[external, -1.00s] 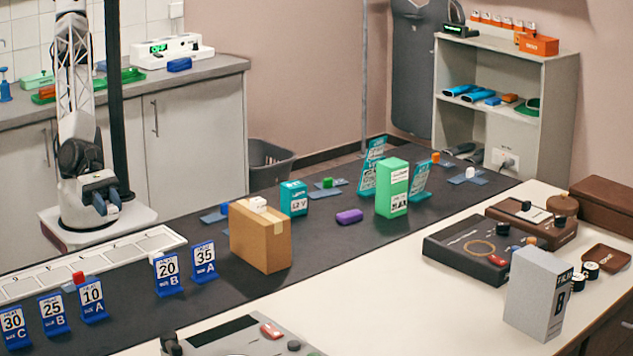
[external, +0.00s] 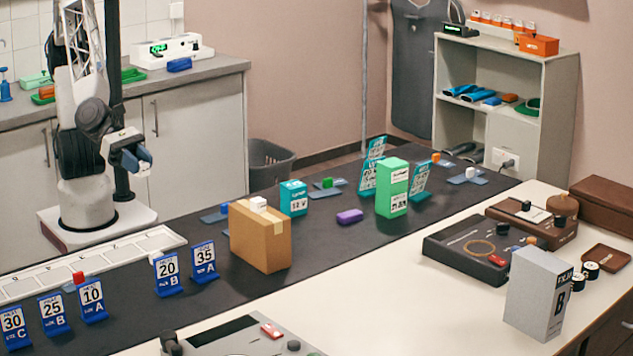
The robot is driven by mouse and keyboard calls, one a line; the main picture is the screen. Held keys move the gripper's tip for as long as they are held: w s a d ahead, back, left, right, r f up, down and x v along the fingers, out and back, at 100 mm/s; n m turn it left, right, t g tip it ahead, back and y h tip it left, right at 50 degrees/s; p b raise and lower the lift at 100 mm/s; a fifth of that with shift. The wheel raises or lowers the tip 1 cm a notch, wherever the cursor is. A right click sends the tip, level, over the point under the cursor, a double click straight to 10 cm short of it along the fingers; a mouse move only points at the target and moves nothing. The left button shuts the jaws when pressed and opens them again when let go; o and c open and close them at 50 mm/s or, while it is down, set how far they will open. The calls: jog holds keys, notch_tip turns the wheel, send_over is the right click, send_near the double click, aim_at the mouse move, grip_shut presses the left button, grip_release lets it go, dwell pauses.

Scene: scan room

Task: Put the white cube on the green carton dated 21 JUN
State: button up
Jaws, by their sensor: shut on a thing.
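My gripper (external: 143,167) is raised at the upper left, beside my base, away from the cartons. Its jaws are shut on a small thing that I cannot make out. A tall green carton (external: 393,176) stands upright on the dark mat right of centre. A smaller teal-green carton (external: 293,197) stands left of it. Their label print is too small to read as a date. Another white cube (external: 470,172) is on a blue stand at the far end.
Blue number signs (external: 167,272) stand at the near left by a white tray (external: 130,249). Teal panels (external: 373,163) stand close behind the green carton. A grey box (external: 538,292) stands at the right. The mat's middle has free room.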

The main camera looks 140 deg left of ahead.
jog(key=w+a+r+n+g+y, duration=0.1)
jog(key=w+a+n+g+y, duration=0.25)
jog(key=a, duration=1.25)
jog(key=w+a+n+g+y, duration=0.25)
jog(key=a+n+y, duration=0.25)
jog(key=a, duration=1)
jog(key=s+a+f+n+g+y, duration=0.1)
jog(key=s+a+n+g, duration=0.15)
jog(key=a, duration=0.75)
jog(key=s+a+n+g+y, duration=0.1)
jog(key=s+a+n+g, duration=0.15)
jog(key=a, duration=0.65)
jog(key=s+a+f+n+g+y, duration=0.1)
jog(key=s+a+n+g, duration=0.15)
jog(key=a, duration=0.75)
jog(key=shift+h, duration=0.25)
jog(key=shift+w+f, duration=0.15)
jog(key=shift+f, duration=1.1)
jog(key=shift+w+f, duration=0.1)
jog(key=shift+f, duration=1.15)
jog(key=shift+w, duration=0.1)
send_over(391, 163)
jog(key=shift+f, duration=0.75)
